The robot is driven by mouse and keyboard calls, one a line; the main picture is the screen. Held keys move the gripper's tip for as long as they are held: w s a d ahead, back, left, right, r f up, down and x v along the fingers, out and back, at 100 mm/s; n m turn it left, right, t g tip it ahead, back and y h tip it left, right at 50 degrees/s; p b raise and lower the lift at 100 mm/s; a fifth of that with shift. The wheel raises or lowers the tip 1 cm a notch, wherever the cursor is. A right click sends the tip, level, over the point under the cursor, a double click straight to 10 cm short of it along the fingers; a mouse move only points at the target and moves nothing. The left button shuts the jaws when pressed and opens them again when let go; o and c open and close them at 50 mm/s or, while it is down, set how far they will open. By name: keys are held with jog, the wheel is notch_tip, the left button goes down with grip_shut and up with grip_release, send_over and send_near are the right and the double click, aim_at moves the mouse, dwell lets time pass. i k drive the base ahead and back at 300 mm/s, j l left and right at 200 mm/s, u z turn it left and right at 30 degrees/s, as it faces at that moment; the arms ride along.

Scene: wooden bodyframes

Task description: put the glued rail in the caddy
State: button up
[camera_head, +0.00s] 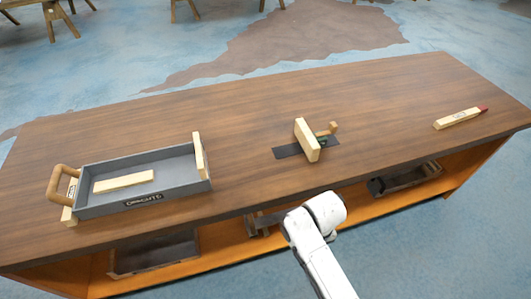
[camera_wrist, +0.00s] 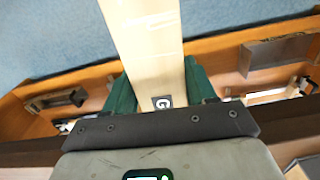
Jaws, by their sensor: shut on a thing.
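My gripper (camera_wrist: 160,78) has green fingers shut on the sides of a pale wooden rail (camera_wrist: 150,40). The rail points away from the palm and carries a dark tag with a "G" near the palm; its far end is out of frame. In the head view my gripper and this rail do not show. A grey tray with a wooden handle (camera_head: 172,194), the most caddy-like thing here, sits on the left of the bench.
A pale block (camera_head: 307,140) stands on a dark plate mid-bench, with a wooden knob beside it. A red-tipped wooden piece (camera_head: 458,118) lies at the right. The bench top (camera_head: 240,120) is otherwise largely clear. Trays sit on the orange shelf (camera_head: 215,258) below.

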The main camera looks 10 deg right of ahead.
aim_at(123, 196)
jog(key=j+u, duration=0.35)
jog(key=j, duration=1.55)
jog(key=i, duration=0.05)
